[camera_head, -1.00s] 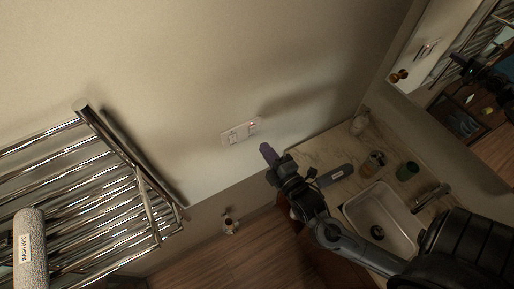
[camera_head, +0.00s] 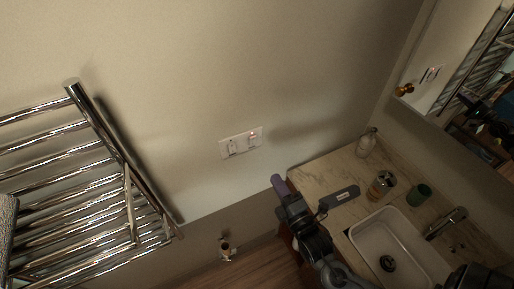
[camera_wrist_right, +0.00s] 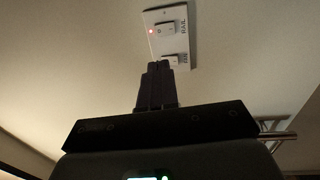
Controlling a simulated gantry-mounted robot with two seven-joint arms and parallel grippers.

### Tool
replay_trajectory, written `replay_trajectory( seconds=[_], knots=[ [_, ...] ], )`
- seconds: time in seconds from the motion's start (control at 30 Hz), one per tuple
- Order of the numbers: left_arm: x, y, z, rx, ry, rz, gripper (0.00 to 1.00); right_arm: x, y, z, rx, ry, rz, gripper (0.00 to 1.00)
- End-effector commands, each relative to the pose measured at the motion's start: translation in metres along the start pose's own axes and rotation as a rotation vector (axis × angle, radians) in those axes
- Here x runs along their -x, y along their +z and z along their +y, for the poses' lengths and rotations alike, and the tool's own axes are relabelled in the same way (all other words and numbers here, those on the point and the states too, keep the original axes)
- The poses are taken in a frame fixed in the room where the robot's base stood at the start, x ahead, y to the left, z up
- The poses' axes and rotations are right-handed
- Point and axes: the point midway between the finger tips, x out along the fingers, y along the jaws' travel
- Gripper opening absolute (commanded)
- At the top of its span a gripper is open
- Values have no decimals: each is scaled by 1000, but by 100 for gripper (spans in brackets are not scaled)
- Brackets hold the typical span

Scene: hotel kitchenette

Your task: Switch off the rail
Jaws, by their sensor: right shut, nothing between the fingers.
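The white switch plate (camera_head: 241,143) is on the wall in the middle of the head view, with two rocker switches. A small red light glows at its right switch (camera_head: 252,139). In the right wrist view the plate (camera_wrist_right: 168,37) shows the lit switch (camera_wrist_right: 166,29) labelled RAIL, and a second switch (camera_wrist_right: 171,60) closer to my fingertips. My right gripper (camera_head: 278,182) is shut and empty, below and right of the plate. Its fingertips (camera_wrist_right: 157,67) overlap the plate's lower edge in the wrist view; I cannot tell contact there. My left gripper is not in view.
A chrome towel rail (camera_head: 118,160) stands out from the wall at left, with a towel (camera_head: 7,235) at the edge. At right a counter holds a sink (camera_head: 391,249), a glass jar (camera_head: 381,186), a green cup (camera_head: 419,195) and a bottle (camera_head: 366,143). The wall around the plate is clear.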

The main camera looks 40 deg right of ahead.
Motion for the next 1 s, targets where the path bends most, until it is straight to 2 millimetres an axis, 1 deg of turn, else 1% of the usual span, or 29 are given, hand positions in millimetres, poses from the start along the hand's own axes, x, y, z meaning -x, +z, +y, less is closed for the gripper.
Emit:
replay_trajectory(
  seconds=[0.17,0.27,0.37,0.7,0.9,1.0],
  knots=[
    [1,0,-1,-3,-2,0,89,-7,0,0,0,1,0,0],
    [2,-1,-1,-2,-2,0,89,-17,0,1,1,2,0,0],
    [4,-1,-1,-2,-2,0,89,-32,0,2,1,3,-1,0],
    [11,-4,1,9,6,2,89,-95,0,2,0,2,-1,0],
    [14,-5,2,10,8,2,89,-122,0,2,-1,1,-1,0],
    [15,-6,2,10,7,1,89,-131,0,1,0,0,-1,0]
  ],
)
